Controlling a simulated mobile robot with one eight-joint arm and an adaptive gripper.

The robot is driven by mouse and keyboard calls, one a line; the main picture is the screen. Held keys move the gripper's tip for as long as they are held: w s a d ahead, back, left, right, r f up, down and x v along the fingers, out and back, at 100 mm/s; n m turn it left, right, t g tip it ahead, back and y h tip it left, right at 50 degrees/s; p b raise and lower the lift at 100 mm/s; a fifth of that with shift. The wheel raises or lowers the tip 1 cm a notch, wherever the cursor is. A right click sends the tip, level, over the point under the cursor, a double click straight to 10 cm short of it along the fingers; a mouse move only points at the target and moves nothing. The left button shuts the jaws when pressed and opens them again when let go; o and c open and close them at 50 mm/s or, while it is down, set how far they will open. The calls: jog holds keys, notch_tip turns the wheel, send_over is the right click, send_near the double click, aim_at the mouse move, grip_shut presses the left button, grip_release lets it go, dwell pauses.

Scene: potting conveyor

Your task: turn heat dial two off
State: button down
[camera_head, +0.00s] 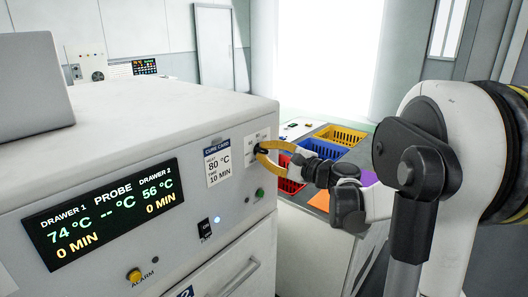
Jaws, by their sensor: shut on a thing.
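A white oven-like unit (130,140) fills the left side, with a display (105,212) reading Drawer 1 74 °C, Drawer 2 56 °C and 0 MIN for each. A small dark dial (257,150) sits on its front, at the right end beside the cure card. My gripper (264,151), with yellow fingers, is at this dial and shut on it. The fingers hide much of the dial, so its pointer and setting cannot be read. I cannot make out a number on its label.
The cure card (217,162) reads 80 °C, 10 MIN. Yellow (341,135), red (290,178) and blue (322,148) crates stand on the surface behind my gripper.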

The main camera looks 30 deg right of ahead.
jog(key=n, duration=0.5)
jog(key=shift+n, duration=0.3)
dwell(0.4)
jog(key=c, duration=1.5)
grip_release()
jog(key=shift+o, duration=0.2)
jog(key=v, duration=1.2)
